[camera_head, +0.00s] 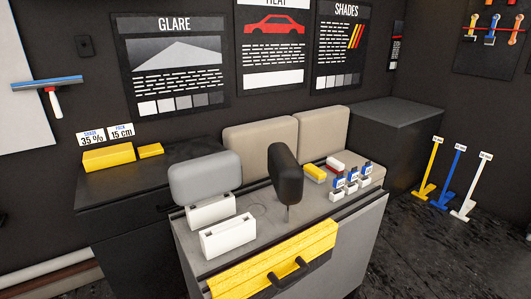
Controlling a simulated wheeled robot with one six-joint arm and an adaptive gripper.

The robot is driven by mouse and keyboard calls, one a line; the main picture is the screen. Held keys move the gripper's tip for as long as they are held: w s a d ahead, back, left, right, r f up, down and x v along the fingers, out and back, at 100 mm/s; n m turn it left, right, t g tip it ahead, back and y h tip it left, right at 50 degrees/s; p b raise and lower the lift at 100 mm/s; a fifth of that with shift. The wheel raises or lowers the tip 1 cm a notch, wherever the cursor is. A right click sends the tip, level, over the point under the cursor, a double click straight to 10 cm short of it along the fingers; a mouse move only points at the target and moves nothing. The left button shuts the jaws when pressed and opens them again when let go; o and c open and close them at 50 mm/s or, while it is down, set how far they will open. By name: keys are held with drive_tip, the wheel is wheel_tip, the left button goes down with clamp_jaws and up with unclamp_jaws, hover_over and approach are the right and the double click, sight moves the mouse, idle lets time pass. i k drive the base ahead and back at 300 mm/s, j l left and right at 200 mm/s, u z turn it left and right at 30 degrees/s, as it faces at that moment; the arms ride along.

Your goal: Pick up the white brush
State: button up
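A small block with a white body and red top (334,165) lies at the back right of the grey cart top, next to a yellow and white block (315,173). They look like brushes, but bristles are too small to make out. A white long-handled tool (470,192) with a wide foot stands on the floor at the right, beside a blue one (452,177) and a yellow one (431,168). I cannot tell which thing is the white brush. My gripper is not in view.
The cart (268,237) holds a grey headrest-like pad (205,177), a black one (286,175), white holders (228,236) and small blue-topped bottles (352,181).

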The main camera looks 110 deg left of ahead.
sight(334, 165)
drive_tip(key=u, duration=2.6)
drive_tip(key=i+l+u, duration=0.25)
drive_tip(key=l+u, duration=0.25)
drive_tip(key=l, duration=1.7)
drive_tip(key=k+l+u, duration=0.1)
drive_tip(key=l+u, duration=0.35)
drive_tip(key=l, duration=1.75)
